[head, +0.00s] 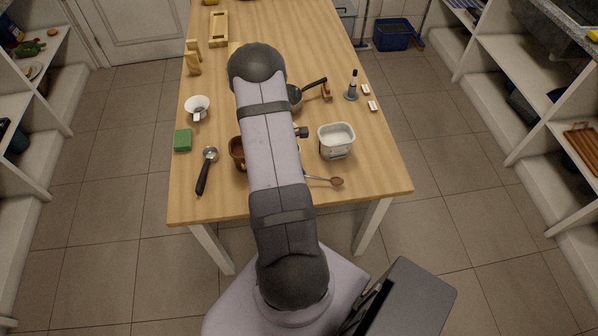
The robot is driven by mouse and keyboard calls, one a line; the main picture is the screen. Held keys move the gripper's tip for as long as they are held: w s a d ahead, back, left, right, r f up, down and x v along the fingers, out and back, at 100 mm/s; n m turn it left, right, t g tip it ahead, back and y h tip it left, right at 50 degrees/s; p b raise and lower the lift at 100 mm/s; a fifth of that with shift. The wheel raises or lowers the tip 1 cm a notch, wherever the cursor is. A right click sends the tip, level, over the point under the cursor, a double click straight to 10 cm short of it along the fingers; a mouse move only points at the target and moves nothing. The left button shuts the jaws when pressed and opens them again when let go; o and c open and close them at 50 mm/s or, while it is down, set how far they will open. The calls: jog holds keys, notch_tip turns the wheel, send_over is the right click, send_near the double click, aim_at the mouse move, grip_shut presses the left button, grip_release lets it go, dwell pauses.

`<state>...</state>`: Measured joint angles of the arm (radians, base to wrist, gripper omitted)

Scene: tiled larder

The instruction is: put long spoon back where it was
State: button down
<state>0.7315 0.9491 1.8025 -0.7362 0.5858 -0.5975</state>
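The long spoon (336,181) lies near the front edge of the wooden table (370,205), right of my arm. Its brown bowl end points right, and its thin handle runs left until my arm hides it. My arm reaches over the middle of the table and covers much of it. My gripper is hidden behind the arm, so its fingers and anything between them cannot be seen.
A tin with white contents (337,141) stands behind the spoon. A brown pot (237,150) is partly hidden by my arm. A dark-handled scoop (206,170), green sponge (183,140) and white cup (197,108) are left. A dark pan (295,97) is further back.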

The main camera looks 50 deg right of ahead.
jog(key=shift+f+b, duration=0.45)
jog(key=shift+f, duration=0.05)
dwell(0.7)
jog(key=c, duration=1.8)
grip_release()
jog(key=p+v, duration=0.5)
jog(key=v, duration=0.2)
jog(key=shift+r+p, duration=0.2)
jog(key=shift+p, duration=0.15)
